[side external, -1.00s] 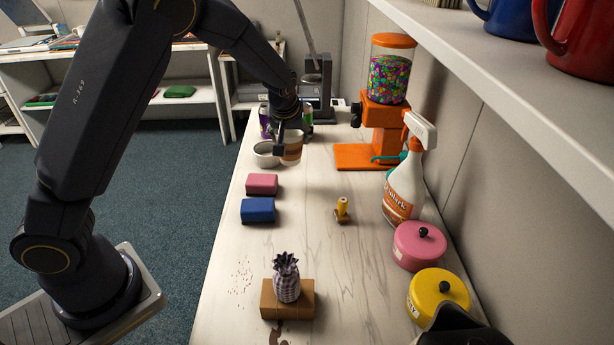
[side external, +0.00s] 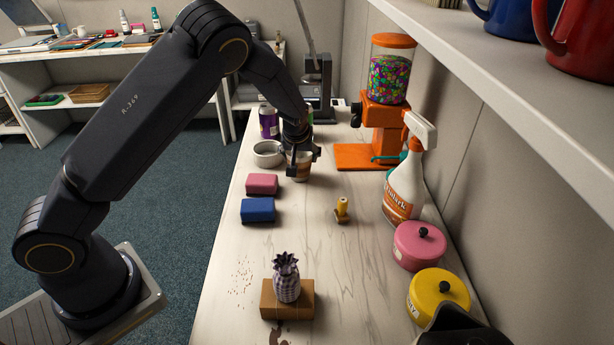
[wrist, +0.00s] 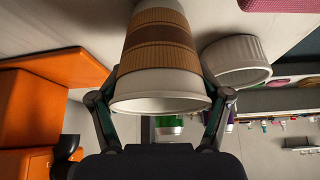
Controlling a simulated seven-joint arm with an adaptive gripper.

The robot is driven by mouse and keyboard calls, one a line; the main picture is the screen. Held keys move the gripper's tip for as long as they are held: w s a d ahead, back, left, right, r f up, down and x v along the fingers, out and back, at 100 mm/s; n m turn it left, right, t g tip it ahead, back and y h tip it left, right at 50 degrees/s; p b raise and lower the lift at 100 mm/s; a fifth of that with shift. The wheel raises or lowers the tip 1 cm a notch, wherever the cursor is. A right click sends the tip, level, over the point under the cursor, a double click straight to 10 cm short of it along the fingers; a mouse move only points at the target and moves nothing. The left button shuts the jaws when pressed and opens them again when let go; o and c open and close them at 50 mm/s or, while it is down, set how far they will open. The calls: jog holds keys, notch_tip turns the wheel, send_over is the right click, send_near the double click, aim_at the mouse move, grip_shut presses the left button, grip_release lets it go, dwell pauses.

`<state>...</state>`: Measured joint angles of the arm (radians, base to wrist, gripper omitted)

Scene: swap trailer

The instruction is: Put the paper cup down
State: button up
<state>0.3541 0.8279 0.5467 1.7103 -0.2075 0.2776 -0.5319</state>
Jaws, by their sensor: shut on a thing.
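The paper cup (side external: 301,172) is white with a brown sleeve. In the side view it is between the fingers of my gripper (side external: 302,158), low over the table or touching it; I cannot tell which. In the wrist view the cup (wrist: 160,62) fills the upper middle, its open rim toward the camera. The fingers of my gripper (wrist: 160,108) close on it from both sides. Part of the cup is hidden by the fingers in the side view.
A white ramekin (side external: 267,153) stands just left of the cup. An orange candy dispenser (side external: 384,128) is to the right. A pink sponge (side external: 262,184) and a blue sponge (side external: 258,210) lie nearer the camera. The table (side external: 300,235) is clear in front of the cup.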

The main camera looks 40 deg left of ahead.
jog(key=o, duration=0.8)
jog(key=shift+r, duration=0.3)
jog(key=v, duration=1.2)
jog(key=s+d+r+m+h, duration=0.1)
jog(key=s+r+m, duration=0.1)
jog(key=s, duration=0.7)
jog(key=s+d+r+m+h, duration=0.1)
jog(key=s+r, duration=0.4)
jog(key=s, duration=0.5)
jog(key=s+d+r+m+t+h, duration=0.1)
jog(key=s+r+m, duration=0.3)
jog(key=s, duration=0.5)
jog(key=shift+s+d+r+m+h, duration=0.1)
jog(key=shift+s+d+m+h, duration=0.1)
jog(key=shift+d, duration=0.15)
jog(key=shift+s+d+r+m+h, duration=0.1)
jog(key=shift+s+d+m+h, duration=0.1)
jog(key=shift+d, duration=0.2)
